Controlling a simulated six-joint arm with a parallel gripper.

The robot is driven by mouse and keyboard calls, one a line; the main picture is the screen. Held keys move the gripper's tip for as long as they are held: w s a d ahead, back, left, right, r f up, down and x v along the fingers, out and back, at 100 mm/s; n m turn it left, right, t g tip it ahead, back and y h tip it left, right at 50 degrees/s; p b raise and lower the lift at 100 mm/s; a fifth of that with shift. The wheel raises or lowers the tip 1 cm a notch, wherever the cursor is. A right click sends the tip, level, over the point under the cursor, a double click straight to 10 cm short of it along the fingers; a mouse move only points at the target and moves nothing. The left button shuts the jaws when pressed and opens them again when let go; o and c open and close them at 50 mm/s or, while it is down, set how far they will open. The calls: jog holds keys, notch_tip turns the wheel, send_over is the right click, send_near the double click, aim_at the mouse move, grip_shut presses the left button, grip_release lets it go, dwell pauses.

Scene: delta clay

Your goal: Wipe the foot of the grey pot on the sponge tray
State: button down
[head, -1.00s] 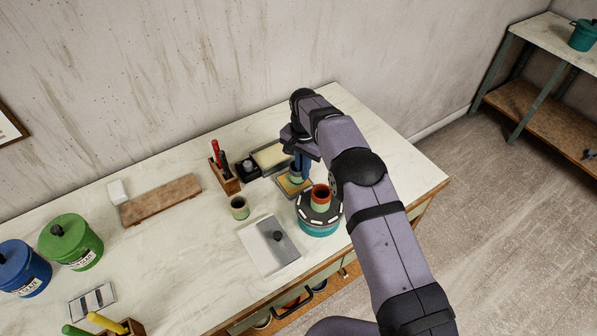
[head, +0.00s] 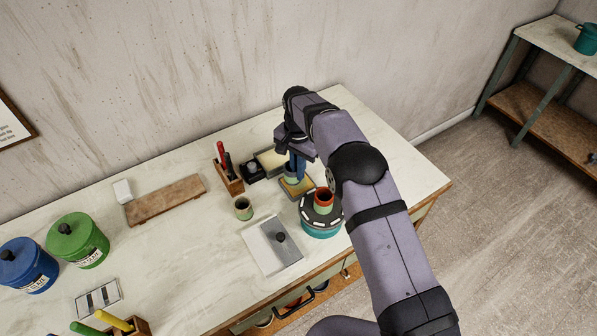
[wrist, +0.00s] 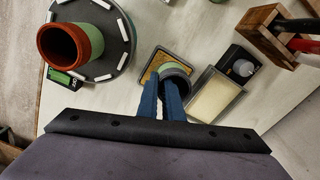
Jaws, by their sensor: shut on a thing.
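My gripper (head: 297,168) is shut on the grey pot (head: 291,174), which has a grey rim and a greenish side. In the wrist view my two blue fingers (wrist: 163,98) grip the wall of the grey pot (wrist: 175,72). The pot is upright over the sponge tray (head: 299,192), a dark tray with a yellow-tan sponge. In the wrist view the sponge tray (wrist: 147,76) shows beyond and to the left of the pot. The foot is hidden, so I cannot tell whether it touches the sponge.
A banding wheel (head: 320,222) bearing a red-and-green pot (head: 323,198) stands close in front. A small cup (head: 243,209) stands left.

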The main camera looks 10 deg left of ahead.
notch_tip(320, 180, up, 5)
jog(key=p, duration=0.3)
jog(key=shift+r, duration=0.1)
dwell(0.3)
jog(key=shift+a, duration=0.1)
dwell(0.3)
